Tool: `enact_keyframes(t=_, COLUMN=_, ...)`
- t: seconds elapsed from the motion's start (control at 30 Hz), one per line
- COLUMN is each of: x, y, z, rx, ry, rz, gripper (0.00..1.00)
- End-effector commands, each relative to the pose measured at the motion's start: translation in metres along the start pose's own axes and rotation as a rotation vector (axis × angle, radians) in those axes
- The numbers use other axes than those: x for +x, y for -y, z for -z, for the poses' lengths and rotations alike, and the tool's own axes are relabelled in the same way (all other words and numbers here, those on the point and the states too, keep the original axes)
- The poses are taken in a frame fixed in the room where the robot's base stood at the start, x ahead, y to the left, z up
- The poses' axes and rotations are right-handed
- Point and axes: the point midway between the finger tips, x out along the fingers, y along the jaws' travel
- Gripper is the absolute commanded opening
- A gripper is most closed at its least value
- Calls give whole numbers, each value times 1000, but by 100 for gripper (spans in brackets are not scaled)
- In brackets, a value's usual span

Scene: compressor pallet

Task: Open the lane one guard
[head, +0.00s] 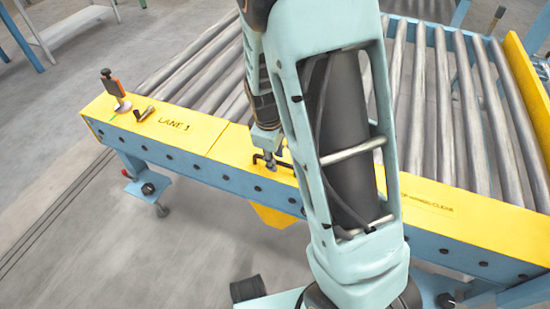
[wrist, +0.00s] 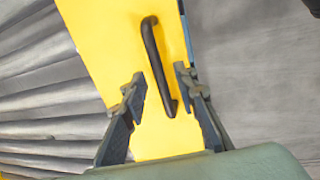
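The lane one guard appears to be the flat yellow cover (head: 205,125) along the near edge of the roller conveyor, marked "LANE 1". A seam crosses it left of my gripper. A black bar handle (wrist: 152,50) stands on the yellow surface (wrist: 110,45) in the wrist view. My gripper (wrist: 160,82) is open over this surface, one finger on each side of the handle's lower part. I cannot tell whether the fingers touch it. In the head view, my gripper (head: 268,152) points down at the handle (head: 285,164), and my arm hides part of the cover.
An orange and black upright piece (head: 114,88) on a pale round base and a small dark handle (head: 144,114) stand at the cover's left end. Grey rollers (head: 196,70) lie behind. A yellow side rail (head: 524,90) bounds the right. Open floor (head: 60,200) lies at front left.

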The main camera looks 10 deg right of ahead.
Motion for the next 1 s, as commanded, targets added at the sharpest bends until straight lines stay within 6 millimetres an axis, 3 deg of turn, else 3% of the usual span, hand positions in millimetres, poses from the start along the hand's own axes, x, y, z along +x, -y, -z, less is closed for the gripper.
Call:
enact_keyframes(t=0.17, x=0, y=0, z=0, rx=0, ry=0, rz=0, gripper=25)
enact_keyframes(t=0.4, x=-1, y=0, z=0, rx=1, ry=0, rz=0, gripper=0)
enact_keyframes(t=1.0, x=-5, y=-4, z=0, rx=5, ry=-1, rz=20, gripper=0)
